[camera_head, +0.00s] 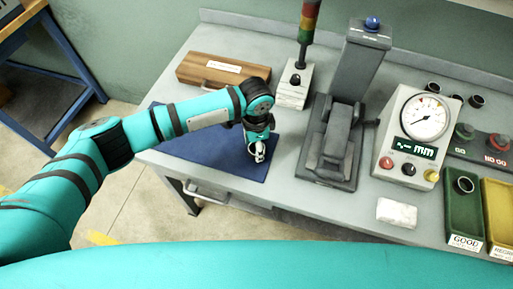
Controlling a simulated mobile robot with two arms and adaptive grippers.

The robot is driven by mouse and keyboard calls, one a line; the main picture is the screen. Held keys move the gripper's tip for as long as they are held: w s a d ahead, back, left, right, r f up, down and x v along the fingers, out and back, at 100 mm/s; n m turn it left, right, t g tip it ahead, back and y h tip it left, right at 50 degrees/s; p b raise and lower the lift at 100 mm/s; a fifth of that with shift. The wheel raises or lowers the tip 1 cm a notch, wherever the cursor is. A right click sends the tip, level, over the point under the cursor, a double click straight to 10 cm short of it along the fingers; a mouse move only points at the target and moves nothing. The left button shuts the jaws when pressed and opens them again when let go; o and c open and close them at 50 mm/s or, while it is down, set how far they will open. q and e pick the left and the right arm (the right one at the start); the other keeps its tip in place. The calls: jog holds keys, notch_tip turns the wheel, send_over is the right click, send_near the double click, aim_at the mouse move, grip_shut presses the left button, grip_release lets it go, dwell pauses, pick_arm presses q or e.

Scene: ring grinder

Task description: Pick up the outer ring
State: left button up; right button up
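My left arm comes in from the left, and my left gripper (258,152) points down over the dark blue mat (205,150) at the table's front left. A small silvery shape shows at its fingertips. I cannot tell whether that is the fingers or a ring, nor whether the gripper is open or shut. Dark rings stand at the back right of the table: a left one (433,87), a middle one (456,97) and a right one (477,101). Another ring (465,184) lies in the green bin (462,215) labelled GOOD. My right gripper is not in view.
A wooden box (205,68) stands behind the mat. A signal tower (303,62), a dark grey machine (345,125) and a dial gauge unit (412,140) stand to the right. A white cloth or block (396,213) lies near the front edge. A yellow bin (498,215) is at far right.

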pick_arm(q)
jog(key=c, duration=0.7)
jog(key=shift+c, duration=0.2)
jog(key=shift+r, duration=0.15)
